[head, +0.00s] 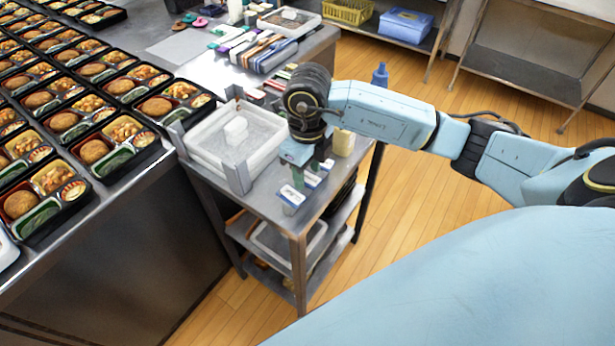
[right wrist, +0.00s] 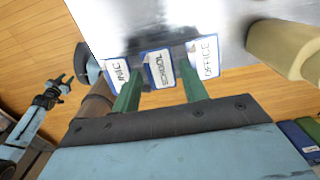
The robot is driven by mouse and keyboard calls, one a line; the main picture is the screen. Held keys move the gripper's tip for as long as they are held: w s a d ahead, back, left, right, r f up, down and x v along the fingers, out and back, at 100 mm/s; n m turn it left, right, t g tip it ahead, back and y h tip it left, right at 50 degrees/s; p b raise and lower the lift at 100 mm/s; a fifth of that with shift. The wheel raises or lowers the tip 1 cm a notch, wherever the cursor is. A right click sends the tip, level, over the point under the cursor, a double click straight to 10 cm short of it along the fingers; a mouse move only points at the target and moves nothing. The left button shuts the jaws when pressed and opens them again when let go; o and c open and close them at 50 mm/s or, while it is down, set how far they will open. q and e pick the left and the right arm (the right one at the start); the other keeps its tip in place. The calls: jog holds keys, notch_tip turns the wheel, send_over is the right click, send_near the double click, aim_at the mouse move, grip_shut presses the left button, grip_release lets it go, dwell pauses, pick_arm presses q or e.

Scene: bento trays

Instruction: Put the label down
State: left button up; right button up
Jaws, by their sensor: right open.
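Three small white labels with blue edges stand in a row on the steel cart, by its front edge. In the head view the nearest label (head: 292,196) is clear of my arm, and the middle label (head: 312,179) and far one are partly hidden by my right gripper (head: 307,168). In the right wrist view they are the office label (right wrist: 204,58), the school label (right wrist: 159,70) and one whose word is hard to read (right wrist: 117,76). My right gripper's green fingers are open, one on each side of the school label. I cannot tell whether they touch it.
A pale yellow block (head: 344,142) stands close on the gripper's right. Filled bento trays (head: 130,147) cover the counter at left.

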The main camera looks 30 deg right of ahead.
jog(key=shift+c, duration=0.3)
jog(key=c, duration=0.7)
jog(key=shift+c, duration=0.2)
